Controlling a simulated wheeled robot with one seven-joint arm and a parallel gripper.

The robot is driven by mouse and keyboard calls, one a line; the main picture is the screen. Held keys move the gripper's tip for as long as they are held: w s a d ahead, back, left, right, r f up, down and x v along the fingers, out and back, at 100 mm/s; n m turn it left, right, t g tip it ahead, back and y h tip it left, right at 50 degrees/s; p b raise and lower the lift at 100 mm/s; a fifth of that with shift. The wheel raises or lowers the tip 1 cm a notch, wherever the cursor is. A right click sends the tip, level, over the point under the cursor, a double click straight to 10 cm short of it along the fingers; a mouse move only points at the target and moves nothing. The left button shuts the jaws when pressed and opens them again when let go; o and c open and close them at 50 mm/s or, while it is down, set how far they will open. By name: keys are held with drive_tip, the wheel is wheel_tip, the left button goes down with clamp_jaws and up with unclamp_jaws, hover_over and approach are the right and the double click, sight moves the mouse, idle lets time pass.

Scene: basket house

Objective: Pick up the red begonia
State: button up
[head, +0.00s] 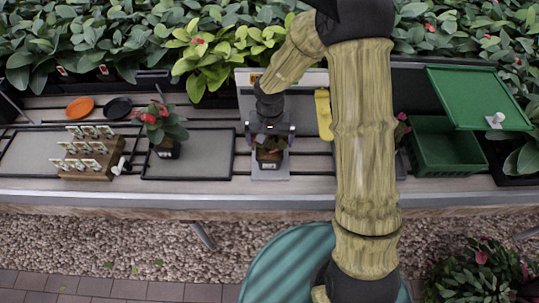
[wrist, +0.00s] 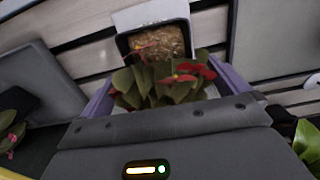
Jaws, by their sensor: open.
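A potted plant with red flowers and olive-green leaves (wrist: 165,84) stands in a dark square pot with brown soil (wrist: 157,42), on a pale plate. In the head view the same plant (head: 268,153) is partly hidden by my gripper (head: 270,135). My gripper is open, with one finger on each side of the foliage; I cannot tell whether they touch it. A second red-flowered plant (head: 160,124) stands upright in a black pot on the grey tray (head: 207,160) to the left. I cannot tell from looks alone which plant is the begonia.
A wooden block with several labels (head: 88,152) is at left, near orange (head: 79,108) and black discs. A yellow object (head: 324,114) stands right of my gripper. A green crate (head: 447,150) and raised green lid (head: 478,98) are at right. Leafy plants line the back.

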sight(269, 152)
drive_tip(key=shift+f, duration=0.2)
drive_tip(key=f, duration=0.2)
drive_tip(key=s+f, duration=0.1)
drive_tip(key=f, duration=0.1)
drive_tip(key=shift+a+f, duration=0.1)
drive_tip(key=shift+f, duration=0.25)
drive_tip(key=shift+w+f, duration=0.1)
drive_tip(key=shift+f, duration=0.2)
drive_tip(key=c, duration=0.9)
drive_tip(key=shift+c, duration=1.4)
